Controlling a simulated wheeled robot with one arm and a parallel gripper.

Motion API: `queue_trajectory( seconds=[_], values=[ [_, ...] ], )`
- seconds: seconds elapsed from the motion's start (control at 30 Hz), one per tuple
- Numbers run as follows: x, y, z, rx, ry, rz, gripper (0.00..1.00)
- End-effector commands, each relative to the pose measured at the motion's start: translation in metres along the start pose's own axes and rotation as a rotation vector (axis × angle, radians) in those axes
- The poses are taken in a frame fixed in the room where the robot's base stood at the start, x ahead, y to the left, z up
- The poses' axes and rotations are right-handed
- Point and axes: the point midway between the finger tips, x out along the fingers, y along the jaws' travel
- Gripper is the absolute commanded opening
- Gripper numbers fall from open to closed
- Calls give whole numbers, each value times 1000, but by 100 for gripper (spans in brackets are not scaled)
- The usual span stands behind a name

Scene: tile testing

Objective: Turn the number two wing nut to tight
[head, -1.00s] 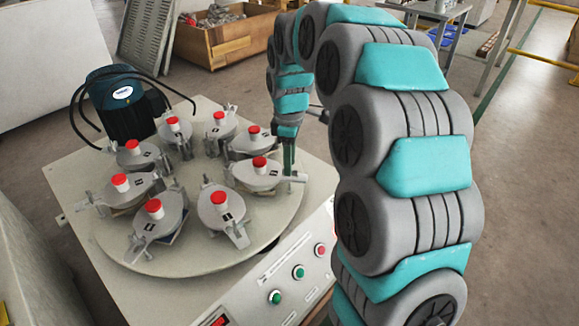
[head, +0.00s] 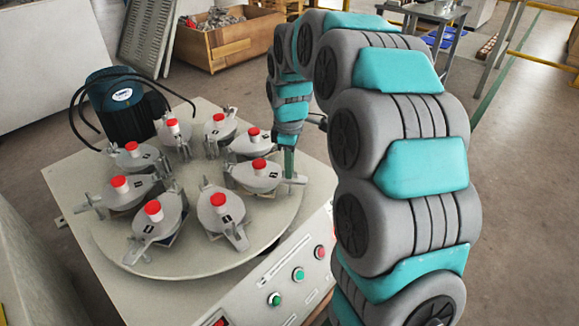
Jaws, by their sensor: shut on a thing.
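A round grey turntable (head: 130,262) carries several clamp stations, each with a lid and a red-topped knob. The rightmost station (head: 257,178) has a dark number label too small to read for certain. My gripper (head: 290,172) points down at the outer right end of this station, its narrow fingers shut on the wing nut there. The fingers and the small picture size mostly hide that wing nut, so its angle cannot be told. Wing nuts on other stations, such as the front one (head: 239,236), stand free of my gripper.
A dark motor with cables (head: 122,108) stands behind the turntable at the left. A control panel (head: 285,277) with green and red buttons slopes along the front right. A wooden crate (head: 215,48) sits on the floor behind. My arm covers the right side.

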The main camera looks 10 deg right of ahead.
Motion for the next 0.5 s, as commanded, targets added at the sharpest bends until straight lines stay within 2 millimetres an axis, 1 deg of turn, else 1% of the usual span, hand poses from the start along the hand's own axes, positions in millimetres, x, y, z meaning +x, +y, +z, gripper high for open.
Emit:
queue_trajectory(
  seconds=[0.33,0.5],
  values=[
    [0,0,0,8,0,-1,0],
    [-1,0,0,54,0,-1,0]
  ],
)
